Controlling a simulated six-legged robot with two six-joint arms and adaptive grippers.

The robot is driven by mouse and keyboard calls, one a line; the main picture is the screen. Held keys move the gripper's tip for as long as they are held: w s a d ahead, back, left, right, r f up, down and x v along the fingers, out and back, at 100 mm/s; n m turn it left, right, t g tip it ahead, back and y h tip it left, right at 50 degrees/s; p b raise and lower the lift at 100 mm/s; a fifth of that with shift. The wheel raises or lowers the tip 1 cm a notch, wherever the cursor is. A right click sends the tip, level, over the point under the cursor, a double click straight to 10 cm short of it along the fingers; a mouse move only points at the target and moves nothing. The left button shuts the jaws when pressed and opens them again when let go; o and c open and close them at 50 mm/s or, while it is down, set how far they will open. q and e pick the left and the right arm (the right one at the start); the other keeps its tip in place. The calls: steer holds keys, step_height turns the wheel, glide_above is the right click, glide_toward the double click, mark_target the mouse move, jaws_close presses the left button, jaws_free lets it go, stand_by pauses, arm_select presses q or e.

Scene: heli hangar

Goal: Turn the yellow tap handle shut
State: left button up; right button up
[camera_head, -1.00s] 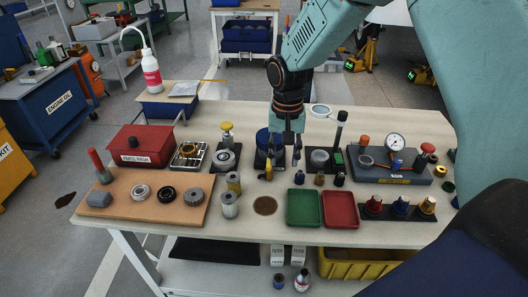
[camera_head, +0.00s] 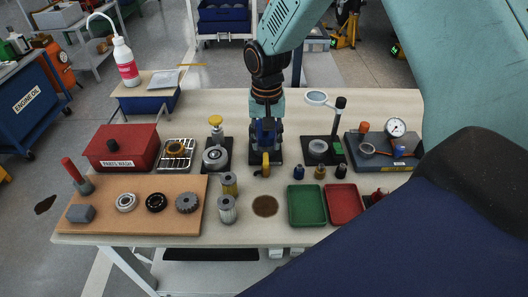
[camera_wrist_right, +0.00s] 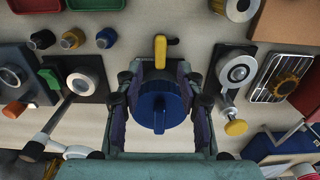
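The yellow tap handle (camera_head: 265,163) is on the near side of a blue drum (camera_head: 266,137) on a dark base on the bench. In the right wrist view the handle (camera_wrist_right: 160,51) points straight up the picture from the drum's round blue top (camera_wrist_right: 158,106). My right gripper (camera_head: 266,131) is over the drum, pointing down. In the wrist view its fingers (camera_wrist_right: 159,95) are apart on either side of the drum, with the handle just beyond the fingertips. The fingers do not appear to grip the handle. My left gripper is not in view.
Left of the drum stands a fixture with a yellow knob (camera_head: 215,120). Right is a magnifier stand (camera_head: 339,125). Small bottles (camera_head: 320,172), filters (camera_head: 227,210), a green tray (camera_head: 306,204) and a red tray (camera_head: 345,203) lie nearer. The bench behind is mostly clear.

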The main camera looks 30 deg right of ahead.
mark_target(266, 158)
step_height(266, 158, down, 5)
steer(key=shift+d+f+b, duration=0.1)
steer(key=shift+f+b, duration=0.1)
steer(key=shift+b, duration=0.15)
steer(key=shift+s+a+r, duration=0.1)
steer(key=shift+a+r, duration=0.05)
steer(key=shift+a, duration=0.1)
steer(key=shift+d, duration=0.2)
steer(key=c, duration=0.4)
jaws_close()
